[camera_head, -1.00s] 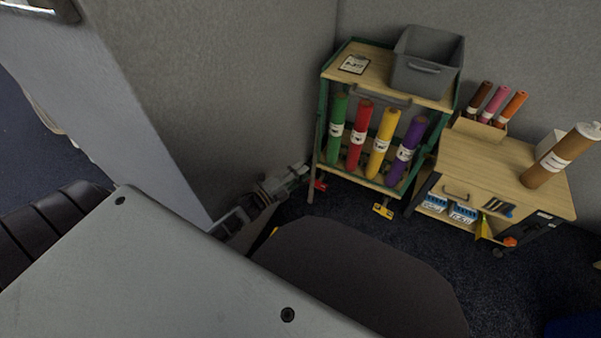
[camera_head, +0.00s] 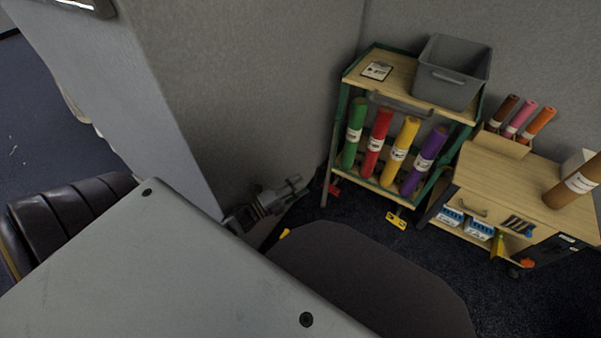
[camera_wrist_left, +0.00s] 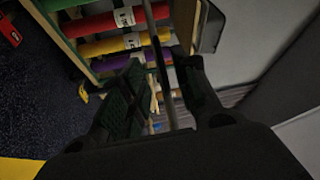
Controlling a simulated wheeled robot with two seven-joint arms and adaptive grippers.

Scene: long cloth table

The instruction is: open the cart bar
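The cart (camera_head: 385,78) has a green frame and a wooden top and stands against the wall in the head view. Its dark grey bar (camera_head: 400,104) runs along the front edge of the top, above several coloured rolls (camera_head: 374,143). My left gripper (camera_head: 297,188) is left of the cart and lower than the bar in the picture, apart from the bar there. In the left wrist view its two fingers (camera_wrist_left: 163,95) are spread. A thin grey rod (camera_wrist_left: 152,45) shows between them, with the rolls beyond; I cannot tell whether it is touched. My right gripper is not in view.
A grey bin (camera_head: 452,75) and a clipboard (camera_head: 377,70) rest on the cart top. A wooden cabinet (camera_head: 520,185) with more rolls stands to the right. A grey wall corner (camera_head: 240,100) is close behind my left arm. Dark carpet lies in front of the cart.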

